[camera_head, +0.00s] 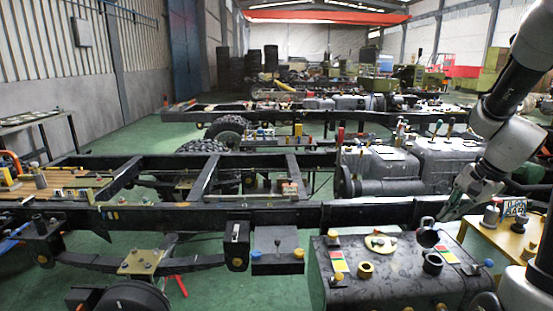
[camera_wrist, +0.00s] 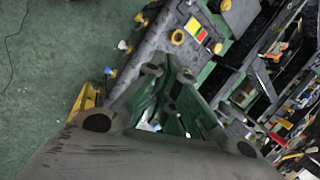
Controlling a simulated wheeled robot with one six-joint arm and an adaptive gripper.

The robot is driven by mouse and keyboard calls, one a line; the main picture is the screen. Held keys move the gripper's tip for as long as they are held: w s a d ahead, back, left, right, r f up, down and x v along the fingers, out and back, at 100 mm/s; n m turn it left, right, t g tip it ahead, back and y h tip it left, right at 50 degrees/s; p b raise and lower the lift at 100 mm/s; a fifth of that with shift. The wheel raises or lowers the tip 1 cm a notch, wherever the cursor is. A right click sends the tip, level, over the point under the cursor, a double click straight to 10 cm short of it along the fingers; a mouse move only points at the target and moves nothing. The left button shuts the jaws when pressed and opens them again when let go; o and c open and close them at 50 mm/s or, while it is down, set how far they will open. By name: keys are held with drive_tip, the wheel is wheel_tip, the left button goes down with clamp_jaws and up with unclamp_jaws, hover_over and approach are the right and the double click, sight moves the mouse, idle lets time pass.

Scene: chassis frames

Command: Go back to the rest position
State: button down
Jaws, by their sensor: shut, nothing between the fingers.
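My gripper (camera_head: 447,213) is at the right of the head view, at the end of my grey and black arm. It hangs above the right end of the chassis rail, near the black tank with yellow and dark rings on its top. In the wrist view the fingers (camera_wrist: 178,70) come together at their tips and hold nothing. The tank (camera_head: 395,285) lies below and to the left of the gripper in the head view. Its top also shows in the wrist view (camera_wrist: 160,40), beyond the fingertips.
The long chassis frame (camera_head: 270,217) crosses the head view. A yellow table (camera_head: 500,238) with small items stands at the right, close to my arm. A workbench (camera_head: 35,122) is at the far left. Green floor (camera_head: 215,290) shows free between the frames.

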drive_tip(key=s+a+r+n+h, duration=0.1)
drive_tip(key=s+a+r+n, duration=0.2)
drive_tip(key=s, duration=0.3)
drive_tip(key=s+a+r+n+h, duration=0.1)
drive_tip(key=s+a+r+n, duration=0.2)
drive_tip(key=s+r+n, duration=0.2)
drive_tip(key=s+a+r+n+t+h, duration=0.1)
drive_tip(key=s+a+r+n, duration=0.1)
drive_tip(key=s+r+n, duration=0.2)
drive_tip(key=s+n, duration=0.1)
drive_tip(key=s, duration=0.2)
drive_tip(key=shift+s+a+r, duration=0.15)
drive_tip(key=shift+s+a, duration=0.15)
drive_tip(key=shift+a, duration=0.1)
